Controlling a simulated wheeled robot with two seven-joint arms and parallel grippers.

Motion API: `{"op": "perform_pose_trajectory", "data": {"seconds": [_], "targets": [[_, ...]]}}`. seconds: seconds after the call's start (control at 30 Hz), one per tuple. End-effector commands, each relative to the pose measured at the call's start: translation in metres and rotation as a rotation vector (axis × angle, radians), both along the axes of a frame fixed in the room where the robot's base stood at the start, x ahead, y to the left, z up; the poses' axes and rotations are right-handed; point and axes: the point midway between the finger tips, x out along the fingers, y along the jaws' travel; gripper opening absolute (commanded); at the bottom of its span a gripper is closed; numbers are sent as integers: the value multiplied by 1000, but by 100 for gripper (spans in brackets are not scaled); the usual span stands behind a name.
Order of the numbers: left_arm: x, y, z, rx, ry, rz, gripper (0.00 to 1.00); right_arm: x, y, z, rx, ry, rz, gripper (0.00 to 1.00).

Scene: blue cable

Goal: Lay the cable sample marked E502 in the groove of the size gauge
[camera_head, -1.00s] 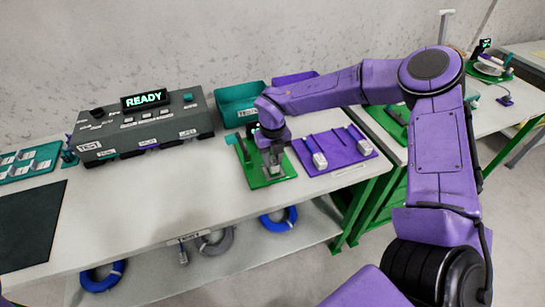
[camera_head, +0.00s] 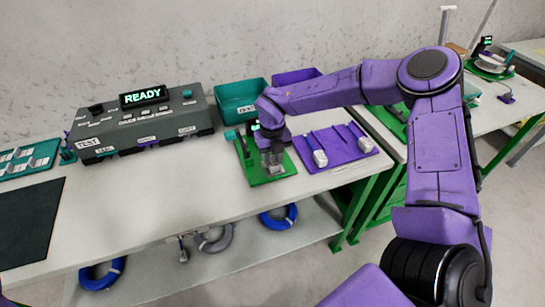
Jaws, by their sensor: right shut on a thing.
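My right gripper (camera_head: 272,158) reaches in from the right and points down over a green plate (camera_head: 285,169) on the table. It is shut on a small, pale piece, probably a cable sample; the fingers hide most of it, and no marking can be read. The green plate, with a teal upright bar at its left, looks like the size gauge; its groove cannot be made out. I cannot tell whether the held piece touches the plate. My left gripper is out of view.
A grey test box (camera_head: 145,127) with a lit READY display stands left of the gauge. A teal bin (camera_head: 238,111) and a purple bin stand behind. A dark mat (camera_head: 28,225) lies at far left. The table front is clear. Coiled cables lie on the shelf below.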

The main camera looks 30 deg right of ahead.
Motion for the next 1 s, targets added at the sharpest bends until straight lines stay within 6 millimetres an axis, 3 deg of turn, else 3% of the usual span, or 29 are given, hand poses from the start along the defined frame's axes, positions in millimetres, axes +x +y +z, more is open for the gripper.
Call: {"op": "perform_pose_trajectory", "data": {"seconds": [0.37,0.4,0.47,0.77,1.0], "targets": [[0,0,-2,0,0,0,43,0,0,-2,0,0,0,0],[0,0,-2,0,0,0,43,0,0,-2,0,0,0,44],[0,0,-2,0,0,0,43,0,0,-2,0,0,0,61],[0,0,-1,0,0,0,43,0,0,-1,0,0,0,61],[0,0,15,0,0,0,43,0,0,17,0,0,-1,61]]}}
